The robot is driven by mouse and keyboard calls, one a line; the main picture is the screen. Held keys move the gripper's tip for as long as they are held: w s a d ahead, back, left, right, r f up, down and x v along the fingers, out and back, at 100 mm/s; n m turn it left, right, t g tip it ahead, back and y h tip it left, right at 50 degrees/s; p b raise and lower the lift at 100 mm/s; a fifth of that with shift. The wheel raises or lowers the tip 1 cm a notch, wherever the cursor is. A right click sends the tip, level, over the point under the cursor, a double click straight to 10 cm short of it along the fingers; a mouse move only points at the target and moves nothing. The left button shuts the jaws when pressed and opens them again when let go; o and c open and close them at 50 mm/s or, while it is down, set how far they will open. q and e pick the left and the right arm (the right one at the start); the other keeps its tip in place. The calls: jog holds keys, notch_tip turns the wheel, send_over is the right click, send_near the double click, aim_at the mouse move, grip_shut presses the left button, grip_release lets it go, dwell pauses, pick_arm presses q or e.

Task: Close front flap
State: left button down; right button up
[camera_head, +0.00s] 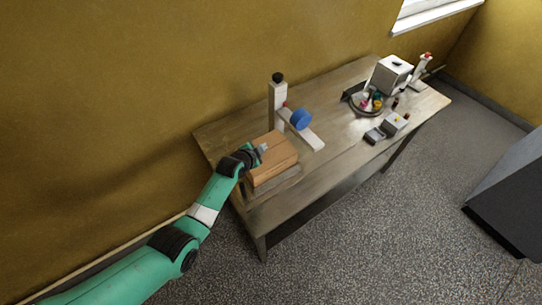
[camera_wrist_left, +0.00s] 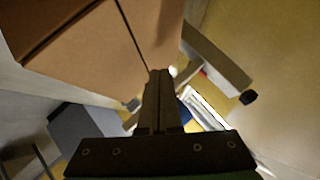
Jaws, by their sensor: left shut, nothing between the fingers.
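A brown box (camera_head: 274,160) sits near the left end of the table, with dark seams across its top. In the left wrist view the box (camera_wrist_left: 95,45) fills the upper left, with thin dark lines between its panels. Which panel is the front flap, and its angle, I cannot tell. My left gripper (camera_head: 264,148) is shut and empty at the box's top, near its back left side. In the left wrist view its fingertips (camera_wrist_left: 160,73) are together close to the box; whether they touch it is unclear. My right gripper is not in view.
A wooden stand with a blue roll (camera_head: 301,119) rises just behind and right of the box. A round tray (camera_head: 352,98) with small colourful items, a white box (camera_head: 391,75) and grey blocks (camera_head: 385,130) occupy the right end. The table's middle (camera_head: 335,125) is mostly clear.

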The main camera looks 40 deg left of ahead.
pick_arm(q)
jog(key=shift+r, duration=0.5)
jog(key=shift+r+p, duration=0.1)
jog(key=shift+p, duration=0.2)
jog(key=s+a+r+p, duration=0.2)
jog(key=s+r+p, duration=0.4)
jog(key=r, duration=0.5)
jog(key=shift+s, duration=0.4)
